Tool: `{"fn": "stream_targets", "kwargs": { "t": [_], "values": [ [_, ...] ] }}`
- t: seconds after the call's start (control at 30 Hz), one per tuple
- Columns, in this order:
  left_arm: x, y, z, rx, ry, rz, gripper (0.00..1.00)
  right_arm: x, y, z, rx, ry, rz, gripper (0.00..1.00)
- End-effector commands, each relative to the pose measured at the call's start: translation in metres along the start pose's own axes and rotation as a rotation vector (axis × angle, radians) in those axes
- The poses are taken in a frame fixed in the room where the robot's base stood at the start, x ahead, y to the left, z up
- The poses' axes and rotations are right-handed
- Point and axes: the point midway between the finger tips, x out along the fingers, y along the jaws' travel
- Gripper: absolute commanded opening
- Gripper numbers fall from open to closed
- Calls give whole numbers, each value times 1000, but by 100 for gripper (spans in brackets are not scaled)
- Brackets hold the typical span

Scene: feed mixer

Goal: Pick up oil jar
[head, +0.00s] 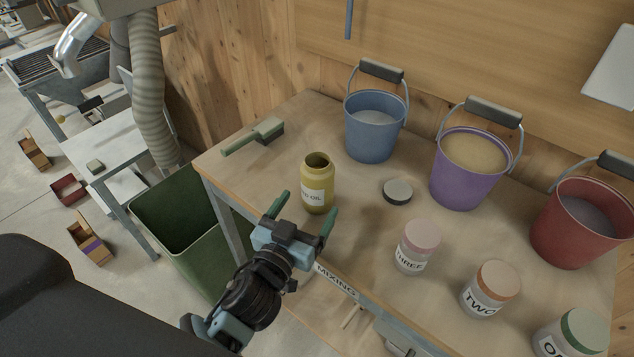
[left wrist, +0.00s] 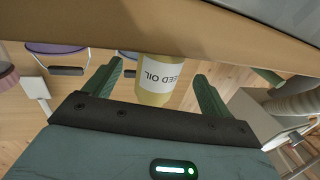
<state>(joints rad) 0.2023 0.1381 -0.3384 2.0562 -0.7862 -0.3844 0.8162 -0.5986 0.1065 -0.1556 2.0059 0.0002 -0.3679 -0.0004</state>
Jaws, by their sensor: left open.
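The oil jar (head: 318,182) is a yellow open-topped jar with a white label, upright near the front edge of the wooden table. In the left wrist view the oil jar (left wrist: 158,80) shows its label "FEED OIL" between the fingers. My left gripper (head: 303,212) is open, its two green fingers pointing toward the jar from the front edge. In the left wrist view the left gripper (left wrist: 163,85) has a finger on each side of the jar, with gaps to both. The jar is not held. My right gripper is in neither view.
Behind stand a blue bucket (head: 373,128), a purple bucket (head: 466,172) and a red bucket (head: 580,225). Jars THREE (head: 416,247) and TWO (head: 489,290) stand right. A green bin (head: 185,235) is left.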

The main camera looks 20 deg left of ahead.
Motion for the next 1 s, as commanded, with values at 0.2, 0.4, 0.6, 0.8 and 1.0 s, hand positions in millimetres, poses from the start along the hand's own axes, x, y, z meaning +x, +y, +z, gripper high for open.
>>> {"fn": "stream_targets", "kwargs": {
  "t": [0.2, 0.4, 0.6, 0.8, 1.0],
  "values": [
    [32, -1, -8, 3, 6, 0, 83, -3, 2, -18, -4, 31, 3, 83],
    [45, -1, -6, 1, 2, 0, 83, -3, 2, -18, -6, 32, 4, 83],
    [45, -1, -5, 0, 1, 0, 83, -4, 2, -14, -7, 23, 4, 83],
    [44, -1, -5, 0, 2, 0, 59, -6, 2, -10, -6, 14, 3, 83],
    [44, -1, -5, 0, 2, -1, 32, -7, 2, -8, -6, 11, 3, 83]
  ]
}}
